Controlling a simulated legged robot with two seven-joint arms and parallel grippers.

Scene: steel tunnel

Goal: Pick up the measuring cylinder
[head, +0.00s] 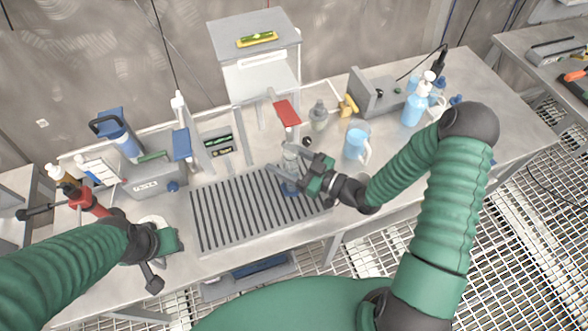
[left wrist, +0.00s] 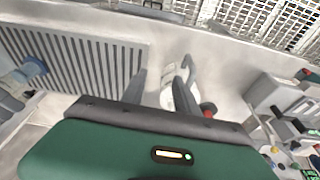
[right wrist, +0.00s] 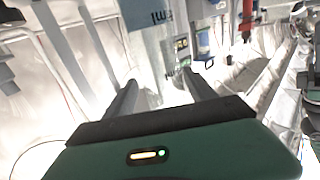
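The measuring cylinder (head: 290,160) is clear with a blue foot and stands upright at the back right of the grey slatted rack. In the right wrist view the clear, marked cylinder (right wrist: 155,45) rises beyond and between my fingers. My right gripper (head: 283,172) is open, its fingers reaching to either side of the cylinder low down; whether they touch it I cannot tell. My left gripper (left wrist: 163,80) is open and empty-looking, low at the table's left front, above a white rounded object (left wrist: 178,98). My left gripper's fingers are partly hidden in the head view.
The slatted rack (head: 240,212) lies in the middle front. A blue jug (head: 356,141), a grey bottle (head: 318,115) and a red-topped stand (head: 287,112) are close to the right gripper. A blue-grey device (head: 150,180) stands left. Wash bottles (head: 415,108) stand at right.

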